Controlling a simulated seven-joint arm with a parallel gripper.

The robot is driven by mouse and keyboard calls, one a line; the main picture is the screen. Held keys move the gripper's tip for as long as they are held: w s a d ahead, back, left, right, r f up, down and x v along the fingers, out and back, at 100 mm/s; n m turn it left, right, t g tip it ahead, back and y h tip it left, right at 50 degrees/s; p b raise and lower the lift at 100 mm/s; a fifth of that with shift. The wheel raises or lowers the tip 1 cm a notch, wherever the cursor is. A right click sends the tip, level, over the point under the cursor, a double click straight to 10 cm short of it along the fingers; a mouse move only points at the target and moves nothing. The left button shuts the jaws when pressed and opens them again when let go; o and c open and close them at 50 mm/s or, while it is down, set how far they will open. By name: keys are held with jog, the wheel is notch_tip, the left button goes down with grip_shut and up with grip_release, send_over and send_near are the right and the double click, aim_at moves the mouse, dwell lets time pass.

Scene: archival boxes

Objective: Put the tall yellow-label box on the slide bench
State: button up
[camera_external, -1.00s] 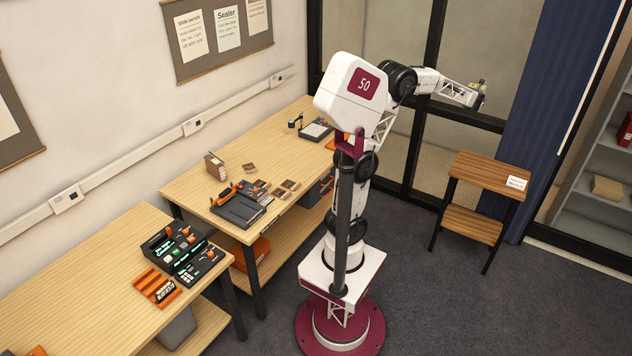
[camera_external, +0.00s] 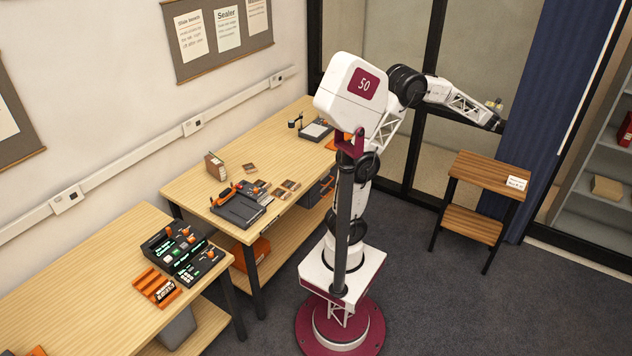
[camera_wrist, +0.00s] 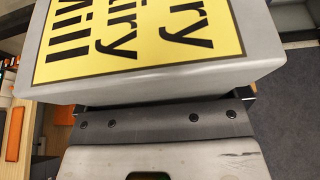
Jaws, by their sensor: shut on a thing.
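My gripper (camera_wrist: 165,110) is shut on a grey box with a yellow label (camera_wrist: 140,42). The label carries large black lettering, partly cut off by the wrist view's top edge. In the external view the gripper (camera_external: 498,122) is at the end of my outstretched arm, to the upper right, in the air above the small stand. A long wooden bench (camera_external: 185,190) stands at the wall, left of my base, below a poster that seems to read "Slide bench". I cannot tell its exact name.
A small two-shelf wooden stand (camera_external: 480,172) with a white card is below my gripper. The bench holds a small upright box (camera_external: 215,166), a black device (camera_external: 240,208) and several small pieces. A nearer bench (camera_external: 60,285) holds control panels. A blue curtain (camera_external: 550,110) hangs close right.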

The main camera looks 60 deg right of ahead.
notch_tip(320, 180, down, 34)
jog(key=shift+f, duration=0.1)
jog(key=shift+d, duration=0.1)
send_over(484, 175)
jog(key=shift+a+f, duration=0.35)
jog(key=shift+f, duration=0.3)
dwell(0.3)
jog(key=shift+d, duration=0.1)
jog(key=shift+d+f, duration=0.1)
jog(key=shift+d, duration=0.1)
jog(key=shift+s+d+f, duration=0.1)
jog(key=shift+f, duration=1.6)
jog(key=shift+f, duration=0.15)
